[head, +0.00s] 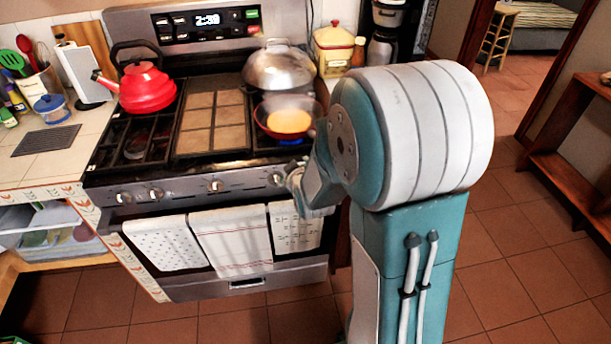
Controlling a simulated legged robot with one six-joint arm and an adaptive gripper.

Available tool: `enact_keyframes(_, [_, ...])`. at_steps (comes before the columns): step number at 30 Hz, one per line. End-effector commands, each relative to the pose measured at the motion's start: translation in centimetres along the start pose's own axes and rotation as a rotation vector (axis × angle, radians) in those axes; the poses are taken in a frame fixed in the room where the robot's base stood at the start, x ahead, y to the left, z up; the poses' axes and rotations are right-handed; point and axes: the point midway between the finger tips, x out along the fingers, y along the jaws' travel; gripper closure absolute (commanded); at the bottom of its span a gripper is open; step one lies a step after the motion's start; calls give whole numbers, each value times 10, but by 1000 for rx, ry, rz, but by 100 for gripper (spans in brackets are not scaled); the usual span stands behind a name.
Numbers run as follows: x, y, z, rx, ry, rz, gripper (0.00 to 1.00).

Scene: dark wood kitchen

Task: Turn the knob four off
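A stove (182,150) stands ahead with a row of knobs on its front panel. The knobs show at the left end (123,198), beside it (156,194), near the middle (215,186) and at the right (277,180). My gripper (294,180) is at the right end of the panel, close beside the rightmost visible knob. Whether it touches that knob cannot be told. My arm partly hides the gripper, and its fingers are too small to read. A blue flame (290,142) shows at the front right burner, under a pan (264,122) with yellow-orange food.
A red kettle (146,90) stands on the back left burner and a domed metal lid (279,68) at the back right. Towels (228,238) hang from the oven handle below the knobs. A wooden shelf (570,150) stands at the right. The tiled floor between is clear.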

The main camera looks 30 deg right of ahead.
Motion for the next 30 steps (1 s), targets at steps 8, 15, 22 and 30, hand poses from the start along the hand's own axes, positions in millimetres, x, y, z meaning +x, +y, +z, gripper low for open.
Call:
enact_keyframes(8, [43,1,56,-112,125,124,0])
enact_keyframes(15, [54,-2,107,-213,228,249,0])
enact_keyframes(22, [49,-6,139,-277,293,342,0])
enact_keyframes(30, [62,-1,135,-288,308,360,0])
